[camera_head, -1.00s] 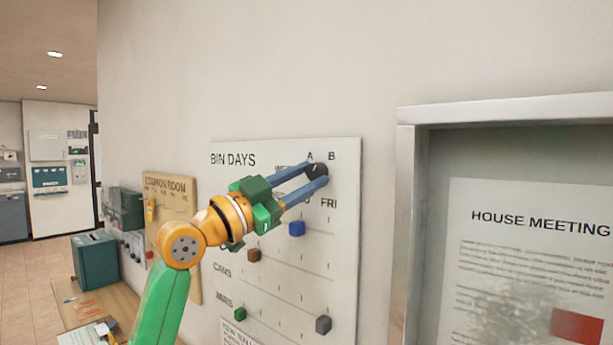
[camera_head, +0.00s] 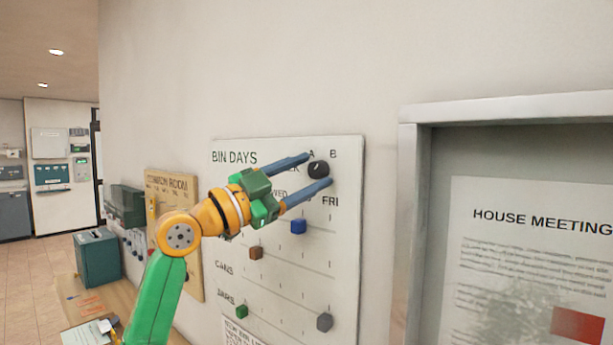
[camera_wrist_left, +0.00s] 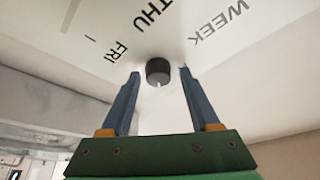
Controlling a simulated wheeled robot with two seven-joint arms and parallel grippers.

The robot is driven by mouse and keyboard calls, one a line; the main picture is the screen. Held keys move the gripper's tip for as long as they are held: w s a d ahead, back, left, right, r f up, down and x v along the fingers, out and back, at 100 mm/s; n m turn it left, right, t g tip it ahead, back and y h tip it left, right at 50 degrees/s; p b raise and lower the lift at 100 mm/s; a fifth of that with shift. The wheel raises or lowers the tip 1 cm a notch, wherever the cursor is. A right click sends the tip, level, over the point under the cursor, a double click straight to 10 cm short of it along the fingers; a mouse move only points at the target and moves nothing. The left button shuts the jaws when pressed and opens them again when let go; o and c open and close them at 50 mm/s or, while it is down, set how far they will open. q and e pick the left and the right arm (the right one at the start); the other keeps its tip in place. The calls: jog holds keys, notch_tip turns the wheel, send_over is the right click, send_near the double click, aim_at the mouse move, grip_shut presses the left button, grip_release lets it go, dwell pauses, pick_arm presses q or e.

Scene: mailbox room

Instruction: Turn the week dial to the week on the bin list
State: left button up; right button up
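The week dial (camera_head: 318,170) is a small black round knob at the upper right of the white BIN DAYS board (camera_head: 228,180), below the letters A and B. A pale mark shows on the knob, and it also shows in the left wrist view (camera_wrist_left: 158,72). My left gripper (camera_head: 318,170) is open, its two blue fingers on either side of the dial with a gap to each. The fingertips look close to the board. The bin list (camera_head: 238,333) seems to be the paper at the board's bottom, mostly cut off and unreadable. My right gripper is not in view.
Blue (camera_head: 298,226), brown (camera_head: 256,252), green (camera_head: 241,311) and grey (camera_head: 324,322) sliders stick out of the board below my gripper. A framed House Meeting case (camera_head: 405,200) juts out at right. A wooden board (camera_head: 193,262) hangs at left.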

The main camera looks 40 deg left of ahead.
pick_arm(q)
jog(key=shift+s+f+b, duration=0.25)
jog(key=shift+b, duration=0.05)
jog(key=b+v, duration=0.4)
jog(key=v, duration=0.2)
jog(key=shift+s+a, duration=0.15)
jog(key=shift+s, duration=0.25)
jog(key=shift+w, duration=0.1)
